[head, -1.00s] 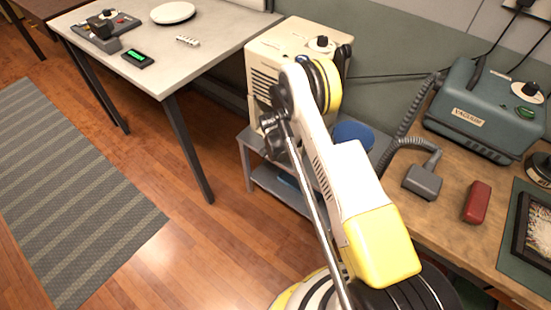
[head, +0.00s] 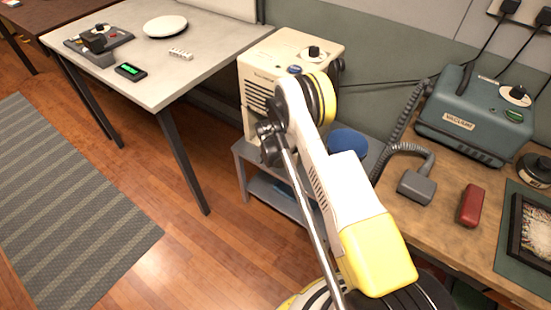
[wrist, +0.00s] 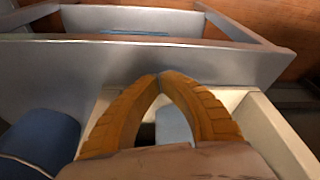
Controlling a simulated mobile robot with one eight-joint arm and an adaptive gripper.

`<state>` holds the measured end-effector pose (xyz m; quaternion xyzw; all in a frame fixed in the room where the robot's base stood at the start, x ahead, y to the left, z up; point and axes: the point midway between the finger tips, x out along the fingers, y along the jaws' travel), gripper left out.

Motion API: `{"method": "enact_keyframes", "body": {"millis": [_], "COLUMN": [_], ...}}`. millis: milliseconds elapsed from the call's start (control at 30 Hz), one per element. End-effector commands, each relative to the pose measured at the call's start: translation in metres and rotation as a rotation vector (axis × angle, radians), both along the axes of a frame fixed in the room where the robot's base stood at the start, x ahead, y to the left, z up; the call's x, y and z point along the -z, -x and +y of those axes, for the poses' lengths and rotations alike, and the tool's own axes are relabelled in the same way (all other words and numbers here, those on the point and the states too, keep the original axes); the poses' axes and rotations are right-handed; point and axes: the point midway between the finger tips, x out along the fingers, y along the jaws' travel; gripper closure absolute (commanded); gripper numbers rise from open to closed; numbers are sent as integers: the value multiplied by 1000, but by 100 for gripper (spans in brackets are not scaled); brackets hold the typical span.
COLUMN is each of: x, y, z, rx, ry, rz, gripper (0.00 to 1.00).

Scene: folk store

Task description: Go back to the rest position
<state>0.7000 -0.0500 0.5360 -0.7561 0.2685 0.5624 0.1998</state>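My gripper (wrist: 160,77) shows in the wrist view with two ribbed orange fingers. Their tips meet, and nothing is visibly held between them. Behind the tips is a grey metal shelf (wrist: 60,75). A pale box-like edge (wrist: 280,135) lies under and right of the fingers, and a dark blue rounded object (wrist: 40,145) is at lower left. In the head view, my white and yellow arm rises in front of a cream machine (head: 270,62). The gripper is hidden there behind the arm.
The cream machine stands on a low grey shelf (head: 240,150). A blue round object (head: 348,142) is beside the arm. A wooden bench (head: 445,215) at right holds a vacuum unit (head: 470,115), its hose and a red object (head: 471,206). A white table (head: 215,45) is at left. The floor left is open.

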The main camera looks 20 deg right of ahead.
Motion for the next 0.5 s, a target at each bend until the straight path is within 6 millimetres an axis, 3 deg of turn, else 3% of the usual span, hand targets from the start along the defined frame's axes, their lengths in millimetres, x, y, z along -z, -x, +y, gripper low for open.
{"method": "enact_keyframes", "body": {"millis": [33,200,500], "x": [-22,-61,-94], "y": [3,12,21], "z": [3,11,17], "rx": [-1,-2,0], "ry": [0,0,0], "rz": [0,0,0], "gripper": [100,100,100]}}
